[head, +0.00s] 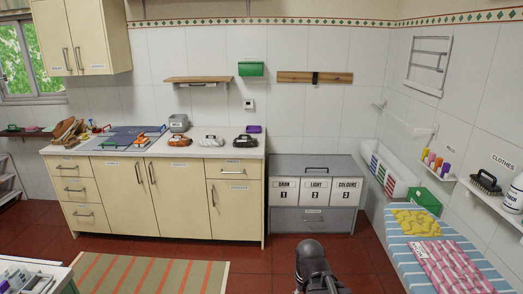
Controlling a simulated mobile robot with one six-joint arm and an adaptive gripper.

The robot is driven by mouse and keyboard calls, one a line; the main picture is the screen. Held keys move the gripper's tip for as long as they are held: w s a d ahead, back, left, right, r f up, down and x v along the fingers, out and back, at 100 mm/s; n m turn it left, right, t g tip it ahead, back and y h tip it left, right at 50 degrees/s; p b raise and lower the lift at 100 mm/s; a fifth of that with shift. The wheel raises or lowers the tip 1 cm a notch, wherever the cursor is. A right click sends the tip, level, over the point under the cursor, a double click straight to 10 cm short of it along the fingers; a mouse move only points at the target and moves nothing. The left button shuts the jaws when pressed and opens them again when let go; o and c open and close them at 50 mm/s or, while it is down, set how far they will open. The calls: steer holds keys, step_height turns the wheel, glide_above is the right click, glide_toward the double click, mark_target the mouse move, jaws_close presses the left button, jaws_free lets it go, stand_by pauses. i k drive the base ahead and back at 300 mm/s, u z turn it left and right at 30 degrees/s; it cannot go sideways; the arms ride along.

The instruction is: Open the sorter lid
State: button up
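The sorter (342,219) is a grey box on the floor against the back wall, right of the cream cabinets. Its front has white panels lettered DARK 1, LIGHT 2 and COLOURS 3. Its grey lid (285,170) lies shut on top, with a black bar handle (317,169) on it. A lower front section has a second dark handle (313,219). My gripper (312,260) is dark and shows at the bottom edge, in front of and below the sorter, apart from it. Its fingers cannot be made out, and nothing held is visible.
A counter (190,149) with several irons and boards stands left of the sorter. At right, a bench with a striped cloth (400,230) bears yellow and pink folded cloths. A green box (427,200) is beside it. Red floor tiles before the sorter are clear; a striped rug (150,275) lies left.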

mark_target(279, 165)
steer(key=z, duration=0.15)
steer(key=i, duration=3.6)
steer(key=z, duration=0.1)
